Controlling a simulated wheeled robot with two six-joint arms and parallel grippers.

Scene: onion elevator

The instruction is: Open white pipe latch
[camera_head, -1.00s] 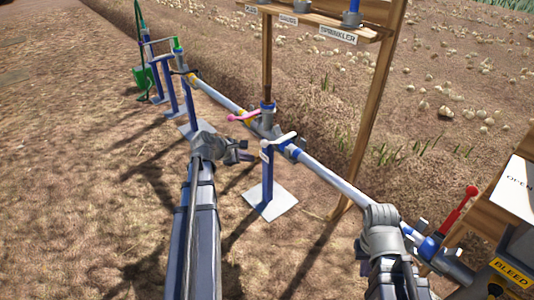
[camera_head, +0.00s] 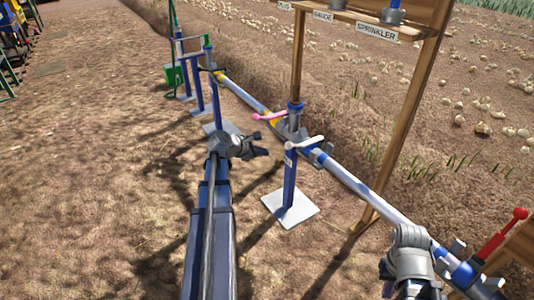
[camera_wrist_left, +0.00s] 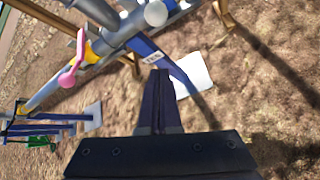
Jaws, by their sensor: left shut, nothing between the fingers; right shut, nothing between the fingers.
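The white latch handle (camera_head: 305,143) sits on the pipe line above a blue post, right of my left gripper (camera_head: 263,144) in the head view. Its white rounded end (camera_wrist_left: 156,13) shows at the top of the left wrist view. My left gripper, also in the left wrist view (camera_wrist_left: 161,73), is shut and empty. It points toward the blue post and appears apart from the handle. My right gripper (camera_head: 412,268) is at the lower right, close to the pipe, and is empty; its fingertips are largely hidden.
A pink handle (camera_head: 268,117) is on the pipe just beyond the white one. A red lever (camera_head: 503,236) stands at the right. A wooden frame with a labelled shelf (camera_head: 350,22) rises behind the pipe. The post's white base plate (camera_head: 291,207) lies on bare soil. Open ground is at left.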

